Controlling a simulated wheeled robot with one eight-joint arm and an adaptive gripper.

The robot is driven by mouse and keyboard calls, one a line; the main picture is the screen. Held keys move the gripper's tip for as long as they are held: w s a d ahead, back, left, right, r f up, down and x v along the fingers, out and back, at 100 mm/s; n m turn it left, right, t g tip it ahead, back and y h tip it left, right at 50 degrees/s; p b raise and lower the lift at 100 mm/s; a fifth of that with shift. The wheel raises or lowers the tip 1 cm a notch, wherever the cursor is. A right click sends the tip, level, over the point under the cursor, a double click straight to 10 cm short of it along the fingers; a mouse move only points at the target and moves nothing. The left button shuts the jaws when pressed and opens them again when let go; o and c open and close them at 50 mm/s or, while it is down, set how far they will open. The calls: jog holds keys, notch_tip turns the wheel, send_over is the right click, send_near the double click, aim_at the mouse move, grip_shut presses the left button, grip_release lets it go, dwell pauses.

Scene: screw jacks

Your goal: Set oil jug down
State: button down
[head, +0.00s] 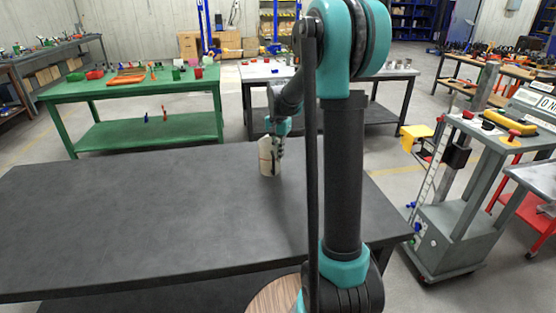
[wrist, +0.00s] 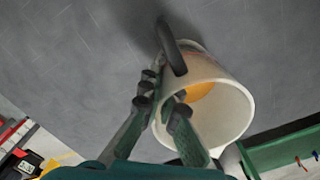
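The oil jug (head: 266,160) is a cream-white vessel at the far edge of the dark table (head: 130,220). In the wrist view the jug (wrist: 240,108) shows its open round mouth, a dark handle (wrist: 170,48) and orange-yellow oil inside. My gripper (wrist: 164,95) has one finger outside the rim and one inside it, with the jug's wall between them. In the head view my gripper (head: 279,143) is at the jug's upper right side. The jug looks near upright. I cannot tell whether its base touches the tabletop.
The dark tabletop left of the jug is bare. A green workbench (head: 130,88) with small coloured items and a white-topped table (head: 385,73) stand beyond it. A grey cart (head: 450,210) stands to the right. A round wooden surface (head: 275,298) shows at the bottom.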

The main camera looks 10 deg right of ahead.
jog(key=shift+f, duration=0.95)
jog(key=c, duration=2.3)
grip_release()
jog(key=shift+f, duration=0.1)
jog(key=o, duration=0.6)
